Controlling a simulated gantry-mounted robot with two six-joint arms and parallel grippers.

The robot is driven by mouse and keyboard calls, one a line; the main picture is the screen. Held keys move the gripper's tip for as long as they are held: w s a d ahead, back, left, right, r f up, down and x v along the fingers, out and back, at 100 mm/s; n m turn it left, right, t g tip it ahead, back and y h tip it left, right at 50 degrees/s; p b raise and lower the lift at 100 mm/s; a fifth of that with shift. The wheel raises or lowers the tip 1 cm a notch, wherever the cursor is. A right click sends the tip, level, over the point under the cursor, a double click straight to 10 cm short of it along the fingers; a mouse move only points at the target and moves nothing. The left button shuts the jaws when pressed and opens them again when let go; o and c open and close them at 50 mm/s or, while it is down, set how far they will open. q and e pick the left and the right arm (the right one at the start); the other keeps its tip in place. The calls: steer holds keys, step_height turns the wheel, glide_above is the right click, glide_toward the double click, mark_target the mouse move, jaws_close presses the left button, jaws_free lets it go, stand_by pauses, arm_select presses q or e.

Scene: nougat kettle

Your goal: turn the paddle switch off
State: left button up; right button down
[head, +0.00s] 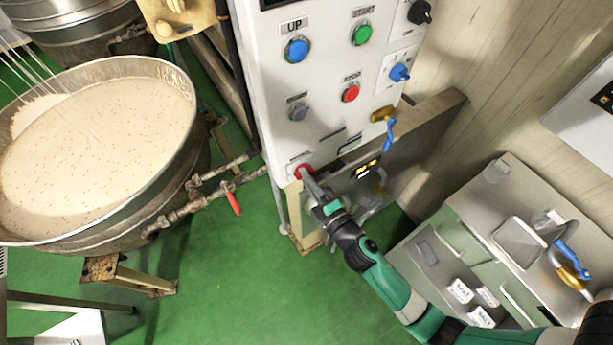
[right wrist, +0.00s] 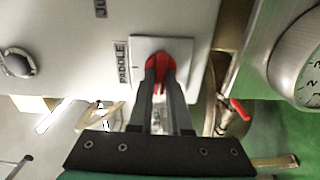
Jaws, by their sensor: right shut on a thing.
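The red paddle switch (head: 302,170) is at the lower left of the white control panel (head: 275,120). In the right wrist view, the red paddle switch (right wrist: 160,62) sits on a pale square plate beside a label reading PADDLE. My right gripper (head: 309,181) reaches up to it from the lower right. In the right wrist view, the two fingers of my right gripper (right wrist: 161,80) are closed on the red knob from both sides and cover part of it. The knob's exact setting is hard to tell. My left gripper is not in view.
The panel also has a blue UP button (head: 297,50), a green START button (head: 362,33) and a red stop button (head: 350,93). A large kettle (head: 190,125) of pale mix stands at left, with a red-handled valve (head: 234,203). A drawer cabinet (head: 485,215) stands at right. Green floor lies between.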

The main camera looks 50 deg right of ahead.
steer(key=shift+n, duration=0.4)
steer(key=c, duration=0.9)
jaws_free()
steer(key=shift+o, duration=0.2)
steer(key=b+v, duration=0.3)
steer(key=v, duration=0.8)
steer(key=shift+s, duration=0.3)
steer(key=shift+w+a, duration=0.1)
